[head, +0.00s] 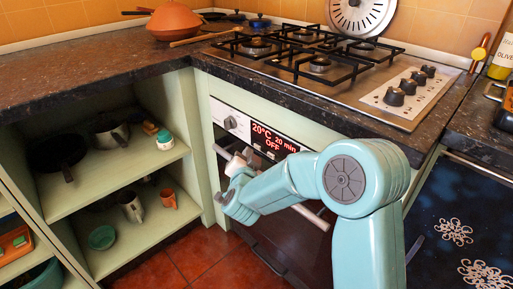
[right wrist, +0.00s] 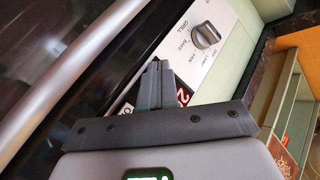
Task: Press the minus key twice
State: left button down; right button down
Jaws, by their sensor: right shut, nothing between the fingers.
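The oven's control panel (head: 215,112) has a round knob (head: 230,122) and a dark display (head: 272,138) reading 20°C, 20 min, OFF in red. My right gripper (head: 246,156) is at the panel, just below and left of the display in the head view. In the right wrist view its dark fingers (right wrist: 154,72) are shut and empty, pointing at the panel and covering much of the display (right wrist: 183,95). The knob (right wrist: 205,37) is to their upper right there. I cannot make out the minus key, nor whether the fingertips touch the panel. My left gripper is not in view.
The oven door handle (head: 312,217) is below the panel, close to my arm; it crosses the left of the right wrist view (right wrist: 60,75). The counter edge (head: 300,118) with the gas hob (head: 345,85) is above. Open shelves (head: 80,190) are left.

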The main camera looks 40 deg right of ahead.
jog(key=shift+d, duration=0.15)
jog(key=shift+d, duration=0.3)
jog(key=shift+d, duration=0.5)
dwell(0.8)
jog(key=shift+a, duration=0.1)
jog(key=shift+a+b, duration=0.3)
jog(key=shift+a, duration=0.5)
jog(key=shift+s+a, duration=0.2)
jog(key=shift+a, duration=2.3)
jog(key=shift+a, duration=0.1)
dwell(0.5)
